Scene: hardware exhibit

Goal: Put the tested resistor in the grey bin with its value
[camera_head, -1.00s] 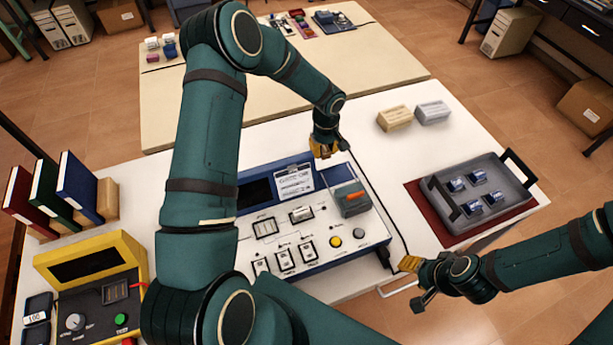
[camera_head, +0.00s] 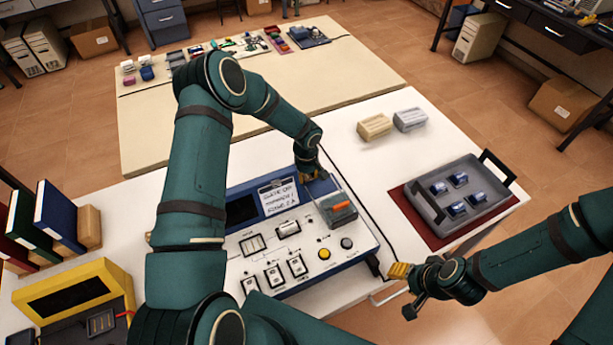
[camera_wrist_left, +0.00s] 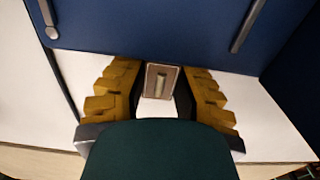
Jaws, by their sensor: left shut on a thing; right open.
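My left gripper (camera_head: 308,172) is at the back right edge of the blue-and-white test console (camera_head: 262,240). In the left wrist view its yellow fingers (camera_wrist_left: 160,85) are shut on a small brown-edged piece with a pale cylinder on its face, seemingly the resistor (camera_wrist_left: 160,80). A blue surface lies just beyond it; I cannot tell whether they touch. A small grey box (camera_head: 410,119), perhaps the grey bin, stands on the white table beside a beige one (camera_head: 375,127). The console's display text is too small to read surely. My right gripper (camera_head: 399,271) is open and empty near the table's front edge.
A grey tray (camera_head: 428,205) with handles holds several blue parts on a dark red mat (camera_head: 405,215). A yellow instrument (camera_head: 75,290) and upright books (camera_head: 60,215) stand at left. A black cable runs right of the console. White table is clear around the two boxes.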

